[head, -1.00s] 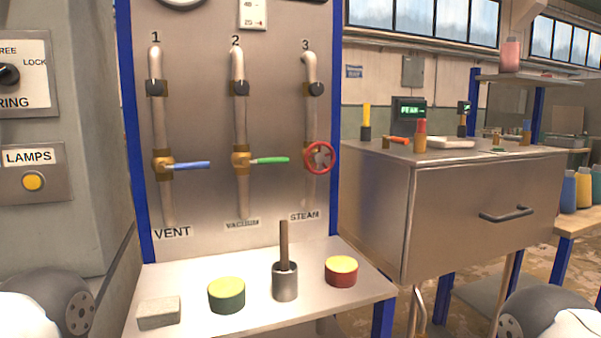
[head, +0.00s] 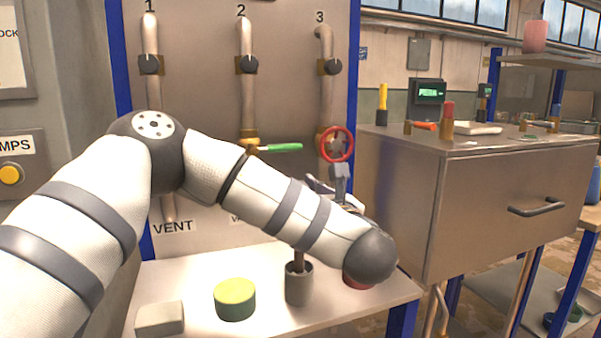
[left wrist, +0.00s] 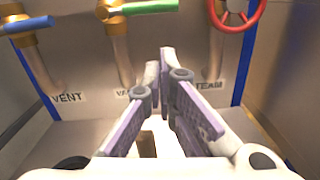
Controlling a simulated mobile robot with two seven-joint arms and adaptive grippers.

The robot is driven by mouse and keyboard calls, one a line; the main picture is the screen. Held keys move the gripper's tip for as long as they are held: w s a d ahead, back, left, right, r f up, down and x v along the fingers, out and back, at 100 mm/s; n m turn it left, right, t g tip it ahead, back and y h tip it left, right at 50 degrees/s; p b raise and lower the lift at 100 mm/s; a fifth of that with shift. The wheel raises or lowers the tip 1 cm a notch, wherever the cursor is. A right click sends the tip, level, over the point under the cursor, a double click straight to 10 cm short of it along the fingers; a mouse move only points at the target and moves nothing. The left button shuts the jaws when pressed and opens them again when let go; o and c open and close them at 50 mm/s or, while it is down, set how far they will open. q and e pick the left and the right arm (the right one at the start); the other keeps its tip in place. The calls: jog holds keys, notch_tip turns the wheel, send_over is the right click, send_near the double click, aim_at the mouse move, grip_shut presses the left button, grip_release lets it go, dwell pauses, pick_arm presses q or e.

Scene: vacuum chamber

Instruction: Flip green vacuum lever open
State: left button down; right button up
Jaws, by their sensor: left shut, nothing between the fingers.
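The green vacuum lever (head: 280,147) sticks out sideways to the right from the brass valve on pipe 2. It also crosses the top of the left wrist view (left wrist: 150,7). My left gripper (head: 328,184) is below and to the right of the lever, just under the red wheel in the picture, and apart from the lever. In the left wrist view its fingers (left wrist: 159,66) come together at the tips, shut and empty, below the lever. The left arm hides the lower VACUUM label in the head view. My right gripper is not in view.
The blue vent lever (left wrist: 25,24) is left of the green one, and the red steam wheel (head: 336,144) is right of it. The shelf below holds a green-and-yellow round block (head: 235,300), a grey cup (head: 299,287) with a rod, and a grey block (head: 160,318).

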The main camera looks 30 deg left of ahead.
aim_at(285, 148)
pick_arm(q)
jog(key=w+a+r+n, duration=0.1)
jog(key=w+a, duration=0.5)
jog(key=a, duration=0.2)
jog(key=shift+a+r+g+y+b, duration=0.2)
jog(key=shift+r+g+y+b, duration=0.1)
jog(key=shift+r+y, duration=0.1)
jog(key=shift+w, duration=0.15)
